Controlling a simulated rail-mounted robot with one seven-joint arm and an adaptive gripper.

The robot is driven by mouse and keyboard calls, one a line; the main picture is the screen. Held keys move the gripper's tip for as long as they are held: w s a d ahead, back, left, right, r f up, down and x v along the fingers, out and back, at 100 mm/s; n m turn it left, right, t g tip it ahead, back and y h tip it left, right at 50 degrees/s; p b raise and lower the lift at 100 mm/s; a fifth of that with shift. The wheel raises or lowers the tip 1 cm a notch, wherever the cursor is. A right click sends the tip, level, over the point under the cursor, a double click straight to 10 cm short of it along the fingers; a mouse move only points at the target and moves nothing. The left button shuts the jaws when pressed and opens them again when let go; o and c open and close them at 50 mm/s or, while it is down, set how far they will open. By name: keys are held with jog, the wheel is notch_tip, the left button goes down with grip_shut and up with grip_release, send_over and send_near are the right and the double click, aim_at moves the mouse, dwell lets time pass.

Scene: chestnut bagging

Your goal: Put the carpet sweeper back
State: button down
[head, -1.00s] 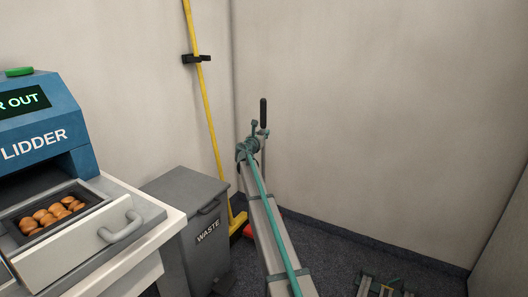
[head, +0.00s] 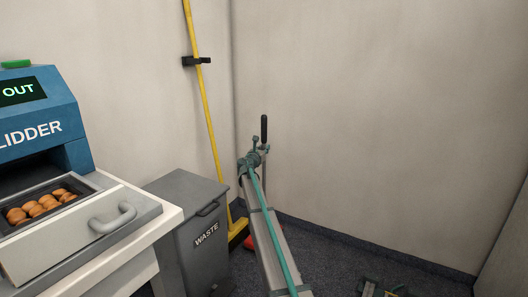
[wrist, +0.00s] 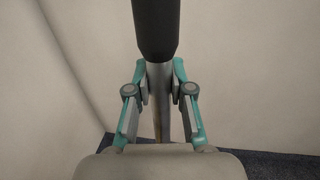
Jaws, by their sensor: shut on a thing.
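My gripper (head: 261,149) is shut on the upright grey pole of the carpet sweeper, just below its black handgrip (head: 264,128). In the wrist view the teal fingers of my gripper (wrist: 160,90) close from both sides on the metal pole (wrist: 159,115), with the black grip (wrist: 156,25) above them. A red piece (head: 249,242) low on the floor, partly behind my arm, looks like the sweeper's head. My arm hides most of the lower pole.
A yellow broom (head: 207,110) leans at the left wall in a black clip (head: 197,61). A grey waste bin (head: 190,215) stands left of my arm. Further left is a counter with the blue lidder (head: 38,115) and a tray of chestnuts. The right wall is bare.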

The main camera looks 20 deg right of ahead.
jog(key=shift+r, duration=0.15)
jog(key=c, duration=1.5)
grip_release()
jog(key=shift+f, duration=0.2)
jog(key=o, duration=0.5)
jog(key=shift+c, duration=0.2)
jog(key=shift+r, duration=0.1)
